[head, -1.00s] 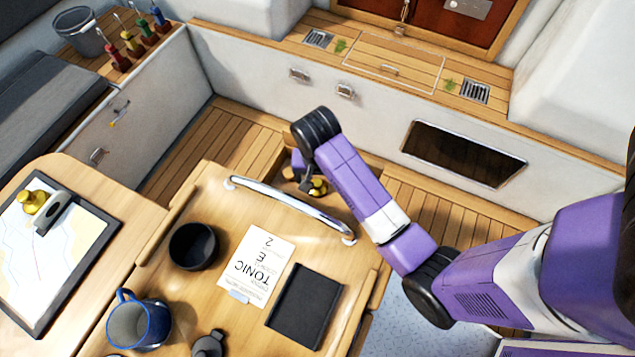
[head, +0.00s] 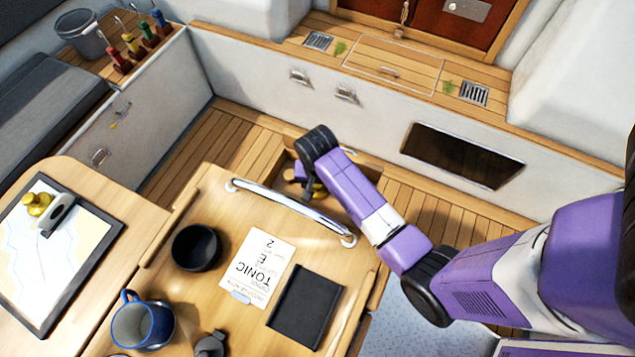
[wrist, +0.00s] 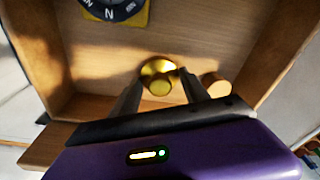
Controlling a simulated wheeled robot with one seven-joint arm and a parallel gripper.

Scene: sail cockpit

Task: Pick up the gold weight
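A round gold weight (wrist: 158,76) rests on the wooden floor of a box-like compartment in the wrist view. My gripper (wrist: 160,80) is open, with one dark finger on each side of the weight. I cannot tell whether either finger touches it. In the head view, a bit of gold (head: 319,187) shows beside my gripper (head: 306,192), beyond the chrome rail and partly hidden by my arm. Another gold weight (head: 37,204) stands on the chart board at the left.
Wooden walls (wrist: 285,55) enclose the compartment. A small wooden cylinder (wrist: 215,84) stands just right of the right finger. A compass dial (wrist: 113,8) lies farther back. The chrome rail (head: 290,210) runs along the table edge, near my gripper. A black bowl (head: 196,247) stands on the table.

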